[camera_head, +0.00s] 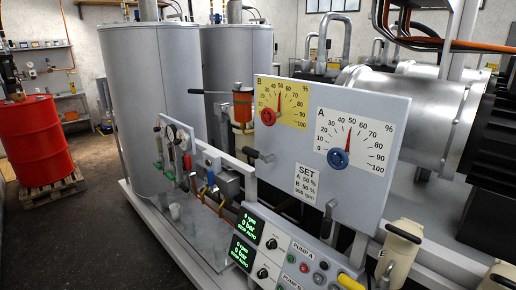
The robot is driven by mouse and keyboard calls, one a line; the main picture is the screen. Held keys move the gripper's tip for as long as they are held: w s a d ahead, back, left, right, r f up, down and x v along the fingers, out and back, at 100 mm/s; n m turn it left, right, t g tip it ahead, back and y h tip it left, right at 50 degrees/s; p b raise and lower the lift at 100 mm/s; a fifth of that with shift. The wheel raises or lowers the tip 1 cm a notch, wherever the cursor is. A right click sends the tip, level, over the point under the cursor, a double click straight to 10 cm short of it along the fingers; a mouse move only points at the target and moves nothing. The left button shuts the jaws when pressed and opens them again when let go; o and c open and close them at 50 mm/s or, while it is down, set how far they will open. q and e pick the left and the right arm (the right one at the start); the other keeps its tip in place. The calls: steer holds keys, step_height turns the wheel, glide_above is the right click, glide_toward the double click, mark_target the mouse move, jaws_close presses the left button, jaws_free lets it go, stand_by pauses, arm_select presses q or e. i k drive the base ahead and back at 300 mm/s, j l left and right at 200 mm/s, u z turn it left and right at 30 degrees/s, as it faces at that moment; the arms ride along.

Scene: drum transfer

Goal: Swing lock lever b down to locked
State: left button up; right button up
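A light grey panel (300,205) carries a yellow dial B (281,103) with a red knob and a white dial A (353,140) with a blue knob. Both needles point near 50. A short black-handled lever (254,155) sticks out at the panel's lower left edge, below dial B. Another black handle (208,92) lies about level beside an orange-red cylinder (243,104), left of dial B. No readable label marks either as lock lever b, so I cannot tell which it is. Neither of my grippers is in view.
A pump console (285,250) with green displays and buttons stands below the panel. Large grey tanks (155,95) stand behind. A red drum (36,140) rests on a pallet at the left, with open floor in front.

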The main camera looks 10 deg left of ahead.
mark_target(250, 153)
steer(key=i+j+z, duration=0.4)
steer(key=j, duration=0.45)
steer(key=j+z, duration=0.45)
steer(key=j, duration=0.45)
steer(key=j+z, duration=0.4)
steer(key=j, duration=0.6)
steer(key=j+z, duration=0.4)
steer(key=j, duration=0.55)
steer(key=j+z, duration=0.2)
steer(key=j, duration=0.25)
steer(key=k+j+z, duration=0.25)
steer(key=j, duration=0.2)
steer(key=i, duration=0.1)
